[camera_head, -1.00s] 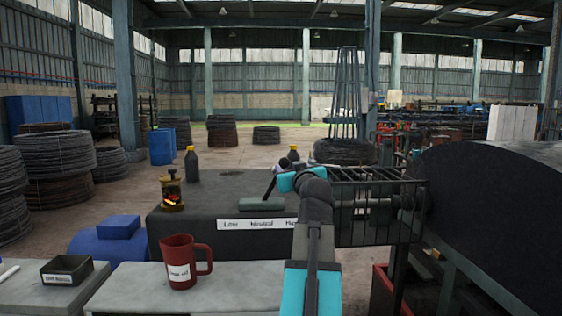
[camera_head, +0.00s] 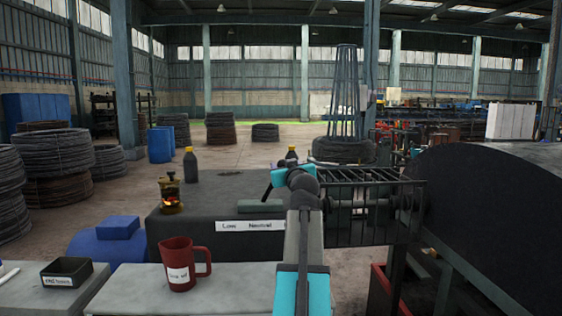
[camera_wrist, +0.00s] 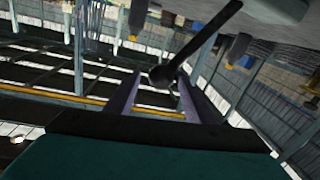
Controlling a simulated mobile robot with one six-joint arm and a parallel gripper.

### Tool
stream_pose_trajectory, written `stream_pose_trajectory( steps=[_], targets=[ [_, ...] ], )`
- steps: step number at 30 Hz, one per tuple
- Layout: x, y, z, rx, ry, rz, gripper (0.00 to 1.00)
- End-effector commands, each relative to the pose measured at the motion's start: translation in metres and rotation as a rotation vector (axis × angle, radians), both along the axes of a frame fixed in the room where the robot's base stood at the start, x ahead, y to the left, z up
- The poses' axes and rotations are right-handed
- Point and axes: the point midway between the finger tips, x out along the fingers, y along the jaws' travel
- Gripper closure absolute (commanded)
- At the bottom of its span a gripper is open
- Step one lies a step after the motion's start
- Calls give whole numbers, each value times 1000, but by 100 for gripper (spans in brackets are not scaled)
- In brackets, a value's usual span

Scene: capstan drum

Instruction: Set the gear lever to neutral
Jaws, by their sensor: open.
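The grey gearbox housing (camera_head: 180,224) carries a white label strip (camera_head: 240,226) reading Low and Neutral; my arm covers its right end. The thin dark gear lever (camera_head: 267,191) leans over the housing top, its upper end hidden by my gripper. In the wrist view the lever's shaft (camera_wrist: 205,36) runs from the upper right down to a round dark knob (camera_wrist: 162,76). My gripper (camera_wrist: 161,86) is open, with the knob appearing between its fingertips; I cannot tell whether it touches either. The teal gripper body shows in the head view. I cannot tell which setting the lever is in.
A wire cage (camera_head: 375,205) and the large dark drum (camera_head: 500,220) stand right of my arm. A brass lamp (camera_head: 170,194) and dark bottle (camera_head: 190,165) stand on the housing's left. A red mug (camera_head: 178,262) and small black bin (camera_head: 66,272) stand in front.

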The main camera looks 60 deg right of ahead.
Motion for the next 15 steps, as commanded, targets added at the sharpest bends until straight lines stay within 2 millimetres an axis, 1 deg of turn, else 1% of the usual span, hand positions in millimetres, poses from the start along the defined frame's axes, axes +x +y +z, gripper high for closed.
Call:
stream_pose_trajectory(
  steps=[1,6,15],
  targets=[
    [5,-6,2,2,0,1,51],
    [18,-20,2,2,0,1,51],
    [37,-40,1,1,0,0,51]
  ],
)
